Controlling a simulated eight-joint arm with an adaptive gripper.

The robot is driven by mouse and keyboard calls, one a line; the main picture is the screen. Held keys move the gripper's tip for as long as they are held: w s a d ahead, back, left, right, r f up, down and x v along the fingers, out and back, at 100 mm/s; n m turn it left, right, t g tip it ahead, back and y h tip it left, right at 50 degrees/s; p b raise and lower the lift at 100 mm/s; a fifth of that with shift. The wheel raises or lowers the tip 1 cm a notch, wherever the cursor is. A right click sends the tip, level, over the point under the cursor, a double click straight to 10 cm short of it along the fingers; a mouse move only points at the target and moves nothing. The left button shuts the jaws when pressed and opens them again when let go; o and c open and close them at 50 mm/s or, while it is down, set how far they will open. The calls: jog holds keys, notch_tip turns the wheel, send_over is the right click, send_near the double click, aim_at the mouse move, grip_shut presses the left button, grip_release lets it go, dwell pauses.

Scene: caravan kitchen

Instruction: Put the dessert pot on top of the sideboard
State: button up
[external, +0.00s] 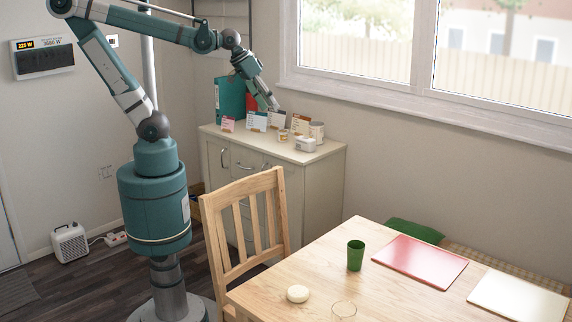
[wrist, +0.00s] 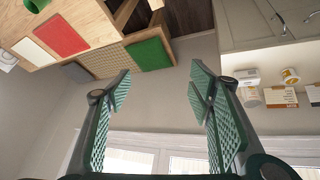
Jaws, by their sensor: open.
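The small cream pot with an orange-tan band, which looks like the dessert pot (external: 283,135), stands upright on top of the sideboard (external: 322,180). The wrist view shows the pot (wrist: 290,75) at the right, outside the fingers, on the pale sideboard top (wrist: 310,56). My gripper (external: 275,106) is above the sideboard's back part, near the cards, and apart from the pot. In the wrist view my gripper (wrist: 160,80) is open, with nothing between its fingers.
A white tin (external: 317,132), a white box (external: 305,145), upright cards (external: 257,121) and a teal binder (external: 229,98) crowd the sideboard top. A chair (external: 245,225) and table (external: 390,300) stand in front. The window (external: 360,45) is behind.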

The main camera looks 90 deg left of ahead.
jog(key=s+d+f+m+t, duration=0.1)
jog(key=s+d+f+m, duration=0.1)
jog(key=s+d+m, duration=0.2)
jog(key=shift+s+d+f+m+h, duration=0.2)
jog(key=shift+s+d+m+h, duration=0.15)
jog(key=shift+s+d, duration=0.7)
jog(key=shift+w+d+f, duration=0.1)
jog(key=shift+w, duration=0.05)
